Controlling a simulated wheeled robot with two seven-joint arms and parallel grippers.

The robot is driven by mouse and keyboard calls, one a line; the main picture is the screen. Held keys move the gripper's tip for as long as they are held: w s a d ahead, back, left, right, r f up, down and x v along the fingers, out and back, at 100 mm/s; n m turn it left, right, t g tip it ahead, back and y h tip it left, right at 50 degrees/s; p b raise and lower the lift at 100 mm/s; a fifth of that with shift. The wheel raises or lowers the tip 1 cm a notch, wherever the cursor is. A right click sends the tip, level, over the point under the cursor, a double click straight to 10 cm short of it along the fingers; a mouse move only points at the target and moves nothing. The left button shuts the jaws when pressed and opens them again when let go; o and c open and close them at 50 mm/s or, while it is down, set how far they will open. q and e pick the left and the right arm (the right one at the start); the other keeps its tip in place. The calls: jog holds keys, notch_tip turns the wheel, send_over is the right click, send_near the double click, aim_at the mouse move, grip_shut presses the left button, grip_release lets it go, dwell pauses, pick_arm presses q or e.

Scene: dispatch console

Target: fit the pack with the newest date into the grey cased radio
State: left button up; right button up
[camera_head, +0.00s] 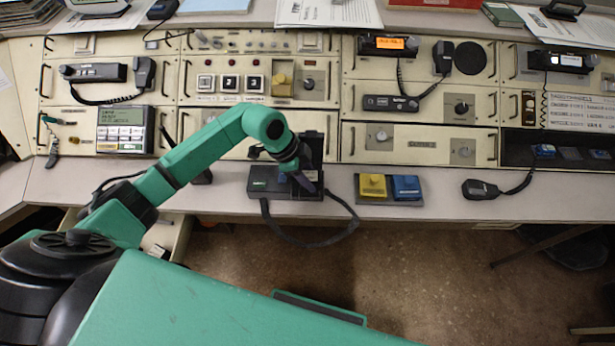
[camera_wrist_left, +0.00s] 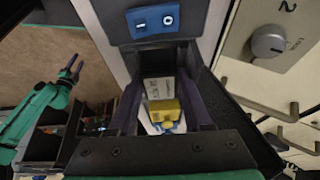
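The grey cased radio (camera_head: 268,181) appears to be the dark box on the desk. My left gripper (camera_head: 306,180) is over its right part and hides some of it. A yellow pack (camera_head: 373,186) and a blue pack (camera_head: 406,188) sit side by side in a dark holder to the right. No dates are readable. My right gripper (camera_wrist_left: 70,68) shows small in the wrist view, fingers apart.
A black cord (camera_head: 315,240) loops over the desk's front edge. A handheld microphone (camera_head: 480,189) lies at the right. The console panels (camera_head: 415,143) rise close behind the radio. The desk between the packs and the microphone is clear.

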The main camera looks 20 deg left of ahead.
pick_arm(q)
jog(key=o, duration=0.3)
jog(key=shift+s+a+f, duration=0.1)
jog(key=shift+s+f, duration=0.15)
jog(key=shift+f, duration=0.35)
jog(key=shift+s+a+f, duration=0.1)
jog(key=shift+s+f, duration=0.15)
jog(key=shift+f, duration=0.3)
jog(key=shift+d+r+g, duration=0.1)
jog(key=shift+r+g, duration=0.15)
jog(key=shift+g, duration=0.05)
jog(key=r, duration=0.1)
jog(key=a+r, duration=0.1)
jog(key=r, duration=0.1)
jog(key=w+r, duration=0.1)
jog(key=shift+a+r, duration=0.15)
jog(key=b+v, duration=0.1)
jog(key=v, duration=0.7)
jog(key=shift+s+r, duration=0.15)
jog(key=shift+r, duration=0.15)
pick_arm(e)
jog(key=shift+w+f, duration=0.2)
jog(key=shift+f, duration=0.55)
